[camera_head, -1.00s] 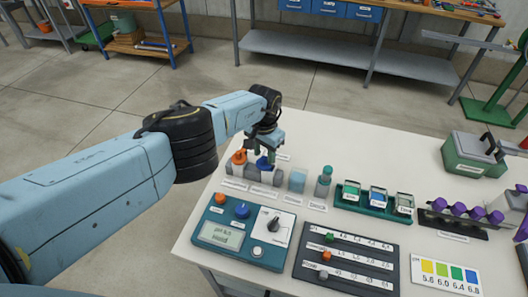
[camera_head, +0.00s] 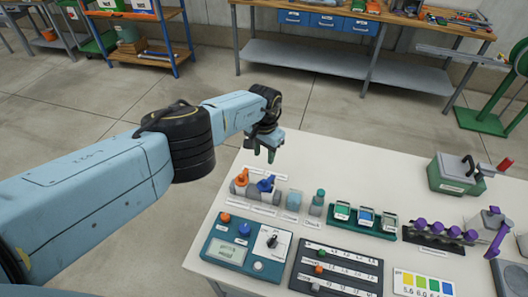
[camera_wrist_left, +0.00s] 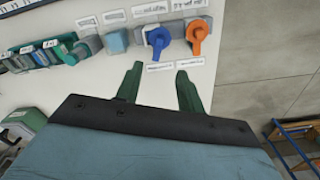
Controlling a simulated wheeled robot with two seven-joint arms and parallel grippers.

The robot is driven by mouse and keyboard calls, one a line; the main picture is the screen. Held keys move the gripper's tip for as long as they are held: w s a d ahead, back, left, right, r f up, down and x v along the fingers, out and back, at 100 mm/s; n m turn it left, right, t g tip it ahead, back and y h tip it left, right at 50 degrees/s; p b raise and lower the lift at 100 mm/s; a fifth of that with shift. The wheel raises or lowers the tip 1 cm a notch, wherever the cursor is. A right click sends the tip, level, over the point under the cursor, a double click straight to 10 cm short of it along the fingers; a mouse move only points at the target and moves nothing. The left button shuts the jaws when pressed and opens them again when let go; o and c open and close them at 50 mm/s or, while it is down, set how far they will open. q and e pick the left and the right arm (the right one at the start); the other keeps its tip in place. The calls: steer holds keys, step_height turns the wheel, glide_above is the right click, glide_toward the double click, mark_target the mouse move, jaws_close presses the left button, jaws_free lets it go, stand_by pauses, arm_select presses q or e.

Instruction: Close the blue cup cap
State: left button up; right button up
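A blue cap with a lever (camera_head: 266,184) sits on a small grey body on the bench, beside a similar orange cap (camera_head: 241,178). In the left wrist view the blue cap (camera_wrist_left: 158,38) lies left of the orange cap (camera_wrist_left: 197,33), and both levers point towards my gripper. I cannot tell whether the blue cap is fully closed. My left gripper (camera_head: 264,154) is open and empty, above and behind the caps at the bench's far edge. Its fingers also show apart in the left wrist view (camera_wrist_left: 160,82), clear of both caps. My right gripper is out of view.
A light blue block (camera_head: 293,200) and a green-topped bottle (camera_head: 318,203) stand to the right. A green tray (camera_head: 336,224) holds small lidded cups. A teal control box (camera_head: 213,266) and a dark slider panel (camera_head: 351,283) lie in front. Open floor lies behind the bench.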

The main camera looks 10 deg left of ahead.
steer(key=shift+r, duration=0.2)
